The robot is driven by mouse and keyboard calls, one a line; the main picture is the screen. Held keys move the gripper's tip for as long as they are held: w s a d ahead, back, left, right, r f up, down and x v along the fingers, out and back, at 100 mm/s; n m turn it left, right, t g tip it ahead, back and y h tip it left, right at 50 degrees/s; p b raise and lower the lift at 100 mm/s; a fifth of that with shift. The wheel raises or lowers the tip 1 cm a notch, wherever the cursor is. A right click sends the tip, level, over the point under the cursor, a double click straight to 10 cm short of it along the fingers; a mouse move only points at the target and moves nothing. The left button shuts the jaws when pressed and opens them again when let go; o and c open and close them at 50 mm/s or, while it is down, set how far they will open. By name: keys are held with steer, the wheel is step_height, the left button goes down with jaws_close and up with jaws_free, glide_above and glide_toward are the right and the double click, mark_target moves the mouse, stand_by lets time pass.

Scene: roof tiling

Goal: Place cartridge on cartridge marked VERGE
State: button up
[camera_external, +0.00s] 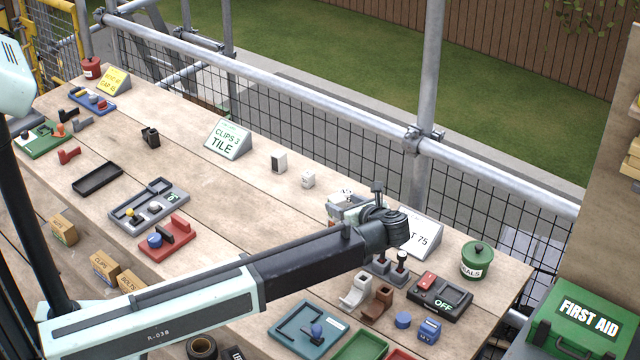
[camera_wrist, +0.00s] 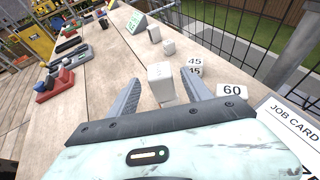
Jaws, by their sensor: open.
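In the wrist view a pale, box-shaped block (camera_wrist: 161,82), which may be a cartridge, stands upright on the bench between the fingertips of my gripper (camera_wrist: 161,76). The fingers are spread on either side of it and hold nothing. A second small pale block (camera_wrist: 169,46) and a taller one with a dark face (camera_wrist: 154,34) stand farther off; the external view shows them as the small block (camera_external: 308,181) and the taller block (camera_external: 279,162). No VERGE marking is readable, so I cannot tell which cartridge bears it. My wrist partly hides the nearest block in the external view.
A CLIPS TILE sign (camera_external: 228,139) stands at the bench's back edge. Trays (camera_external: 150,207) occupy the left; a green pot (camera_external: 476,261) stands right. Mesh fencing borders the back.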

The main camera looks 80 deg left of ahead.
steer(key=shift+p+v, duration=0.5)
steer(key=shift+v, duration=1.8)
steer(key=d+r+m+t+h+p, duration=0.1)
steer(key=d+r+t+p, duration=0.1)
steer(key=d+r+p, duration=0.5)
steer(key=d+r+t+h+p, duration=0.1)
steer(key=d+r+p, duration=0.2)
steer(key=d+p, duration=0.65)
steer(key=s+d+f+n+h+p, duration=0.1)
steer(key=s+d+n+h, duration=0.2)
steer(key=d, duration=0.6)
steer(key=s+d+f+n+t+h+p, duration=0.1)
steer(key=s+d+f+n+h, duration=0.1)
steer(key=d+n, duration=0.4)
steer(key=s+d+f+n+t+h+p, duration=0.1)
steer(key=s+d+n+h, duration=0.3)
steer(key=d, duration=0.9)
steer(key=shift+s+f+n+h+p, duration=0.25)
steer(key=shift+n+h+p, duration=0.15)
steer(key=shift+n+h, duration=0.35)
steer(key=shift+d, duration=0.1)
